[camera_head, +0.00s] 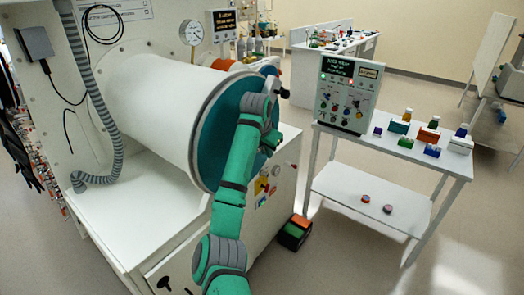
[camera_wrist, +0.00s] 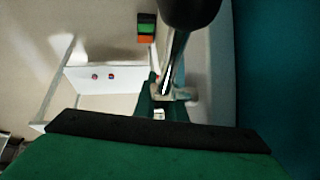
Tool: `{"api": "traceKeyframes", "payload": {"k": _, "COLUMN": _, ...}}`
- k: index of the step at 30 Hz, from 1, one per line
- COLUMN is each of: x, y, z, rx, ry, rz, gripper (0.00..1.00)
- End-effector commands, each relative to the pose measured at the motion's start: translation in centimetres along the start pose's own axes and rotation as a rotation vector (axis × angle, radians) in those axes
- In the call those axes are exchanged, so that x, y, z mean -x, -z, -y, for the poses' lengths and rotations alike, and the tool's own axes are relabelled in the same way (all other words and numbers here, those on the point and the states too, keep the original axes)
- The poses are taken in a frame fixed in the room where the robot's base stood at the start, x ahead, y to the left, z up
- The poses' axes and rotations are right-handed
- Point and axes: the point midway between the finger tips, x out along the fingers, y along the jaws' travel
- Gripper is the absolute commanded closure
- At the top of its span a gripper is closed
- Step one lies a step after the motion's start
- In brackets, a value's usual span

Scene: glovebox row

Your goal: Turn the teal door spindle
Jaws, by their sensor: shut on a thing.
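The round teal door (camera_head: 207,143) closes the end of the white cylinder; its flat face fills the right side of the wrist view (camera_wrist: 285,80). My gripper (camera_wrist: 168,98) is in front of the door, shut on the spindle handle. The handle shows in the wrist view as a bright metal bar (camera_wrist: 172,62) with a black knob (camera_wrist: 190,10) toward the top. In the head view my arm covers the door's middle, so the spindle's hub and the grip are hidden.
The white glovebox cylinder (camera_head: 150,95) and a ribbed grey hose (camera_head: 92,95) are on the left. A white side table (camera_head: 385,145) with a control panel (camera_head: 345,95) stands at right. A low green-and-orange box (camera_head: 294,232) is on the floor beside the cabinet. Open floor lies between.

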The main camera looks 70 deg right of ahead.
Motion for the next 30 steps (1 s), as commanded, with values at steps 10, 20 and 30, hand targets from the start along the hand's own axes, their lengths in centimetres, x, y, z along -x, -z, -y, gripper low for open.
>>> {"api": "traceKeyframes", "payload": {"k": 10, "x": -0.2, "y": -0.1, "z": -0.1, "rx": 0.0, "ry": -0.002, "rz": 0.001, "gripper": 0.82}}
{"api": "traceKeyframes", "payload": {"k": 20, "x": 0.2, "y": -0.1, "z": 0.1, "rx": 0.001, "ry": 0.001, "rz": 0.0, "gripper": 0.82}}
{"api": "traceKeyframes", "payload": {"k": 30, "x": 5.4, "y": 0.0, "z": 0.1, "rx": 0.0, "ry": 0.002, "rz": -0.003, "gripper": 0.82}}
